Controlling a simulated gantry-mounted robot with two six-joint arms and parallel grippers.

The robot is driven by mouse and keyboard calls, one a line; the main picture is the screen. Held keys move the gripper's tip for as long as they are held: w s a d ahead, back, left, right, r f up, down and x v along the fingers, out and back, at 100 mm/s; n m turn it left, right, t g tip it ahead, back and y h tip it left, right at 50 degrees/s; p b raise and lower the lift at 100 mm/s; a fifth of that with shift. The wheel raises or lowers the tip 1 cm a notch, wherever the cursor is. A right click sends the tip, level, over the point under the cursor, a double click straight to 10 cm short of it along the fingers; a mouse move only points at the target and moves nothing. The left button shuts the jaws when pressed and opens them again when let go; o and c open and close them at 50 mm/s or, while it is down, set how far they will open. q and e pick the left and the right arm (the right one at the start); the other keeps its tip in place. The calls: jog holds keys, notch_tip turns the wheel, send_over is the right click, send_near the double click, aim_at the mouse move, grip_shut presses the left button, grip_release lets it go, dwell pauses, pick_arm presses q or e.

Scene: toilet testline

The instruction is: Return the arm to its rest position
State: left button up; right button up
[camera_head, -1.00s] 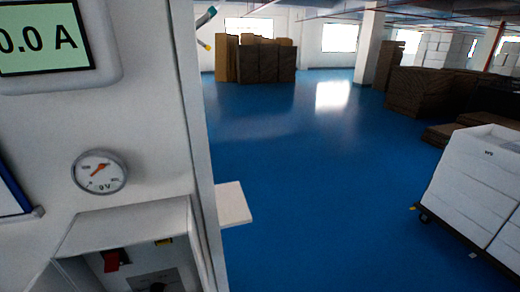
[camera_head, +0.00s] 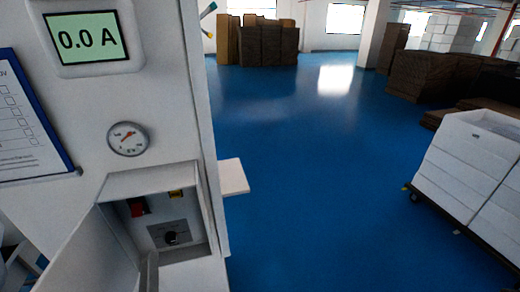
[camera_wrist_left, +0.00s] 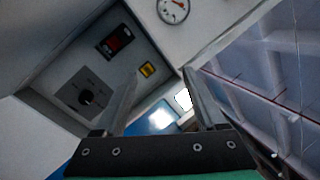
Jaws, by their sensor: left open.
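My left gripper (camera_wrist_left: 159,76) shows in the left wrist view with its two fingers apart and nothing between them. In that view the recessed control box (camera_wrist_left: 95,70) is beyond the fingers, with a red switch (camera_wrist_left: 115,41), a yellow part (camera_wrist_left: 147,69) and a black knob (camera_wrist_left: 86,97). In the head view a small piece of my left arm seems to show at the lower left edge, beside the box's open door (camera_head: 92,255); its fingers cannot be made out there. My right gripper is not in view.
The white panel carries a 0.0 A display (camera_head: 88,38), a round gauge (camera_head: 128,139) and a clipboard (camera_head: 30,125). A small white shelf (camera_head: 233,176) juts from its right side. Blue floor (camera_head: 320,170) is clear up to a cart of white boxes (camera_head: 465,165).

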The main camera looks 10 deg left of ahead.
pick_arm(q)
notch_tip(320, 180, up, 36)
jog(key=s+n+t+y+p, duration=0.1)
jog(key=n+t+y+p, duration=0.3)
jog(key=n, duration=1.1)
jog(key=s+d+r+n+t+h+p, duration=0.1)
jog(key=s+d+r+n+t+h, duration=0.2)
jog(key=d+r+h, duration=0.5)
jog(key=s+h, duration=0.1)
jog(key=h, duration=0.5)
jog(key=shift+s+d+r+t+h, duration=0.3)
jog(key=shift+s+d+t+h, duration=0.05)
jog(key=shift+t+h, duration=0.05)
